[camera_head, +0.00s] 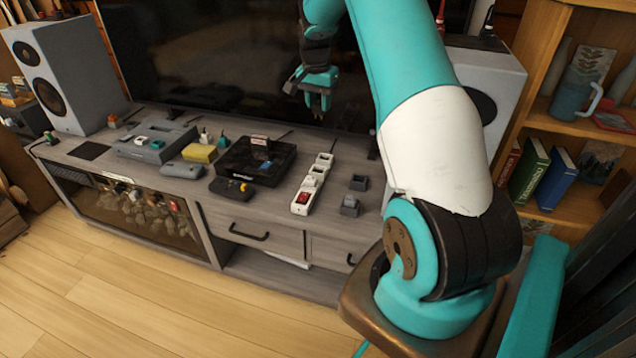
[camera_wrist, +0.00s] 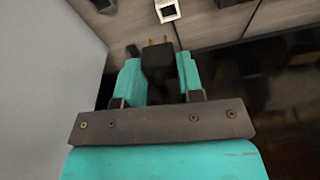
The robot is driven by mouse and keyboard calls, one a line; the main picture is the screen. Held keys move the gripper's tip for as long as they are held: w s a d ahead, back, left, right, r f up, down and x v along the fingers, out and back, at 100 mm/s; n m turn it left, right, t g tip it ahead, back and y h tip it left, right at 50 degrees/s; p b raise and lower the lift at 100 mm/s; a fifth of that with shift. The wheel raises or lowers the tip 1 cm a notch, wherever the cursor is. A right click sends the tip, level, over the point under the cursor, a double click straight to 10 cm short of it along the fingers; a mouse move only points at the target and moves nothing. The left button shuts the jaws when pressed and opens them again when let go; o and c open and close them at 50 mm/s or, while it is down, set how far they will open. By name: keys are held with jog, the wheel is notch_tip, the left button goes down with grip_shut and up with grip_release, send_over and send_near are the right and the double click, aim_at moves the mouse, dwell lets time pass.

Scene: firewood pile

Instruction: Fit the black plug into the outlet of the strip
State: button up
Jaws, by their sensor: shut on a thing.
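The black plug (camera_wrist: 157,60) is between the teal fingers of my gripper (camera_wrist: 159,76) in the wrist view. Its two gold prongs point away from the gripper. The fingers are shut on its sides. The white strip (camera_head: 299,208) lies on the grey TV cabinet in the head view, with several square outlets and a red switch at its near end. One end of the strip shows at the top of the wrist view (camera_wrist: 168,12), beyond the prongs and apart from them. My gripper (camera_head: 318,107) hangs above the cabinet, in front of the TV; the plug is hard to make out there.
Two small grey blocks (camera_head: 350,205) lie right of the strip. A black console (camera_head: 262,172) with a controller (camera_head: 230,189) stands left of it. A yellow box (camera_head: 200,153) and a grey console (camera_head: 155,143) are further left. The TV (camera_head: 230,60) and speakers (camera_head: 66,75) stand behind.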

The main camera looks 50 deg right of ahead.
jog(key=shift+a+f+n+b, duration=0.1)
jog(key=shift+f+n+b, duration=0.25)
jog(key=shift+b, duration=0.85)
jog(key=shift+f+b, duration=0.4)
jog(key=shift+b, duration=0.05)
notch_tip(320, 180, down, 18)
jog(key=b, duration=0.4)
jog(key=shift+f, duration=0.25)
jog(key=shift+a, duration=0.1)
jog(key=shift+f, duration=0.2)
jog(key=o, duration=0.9)
jog(key=shift+r, duration=0.1)
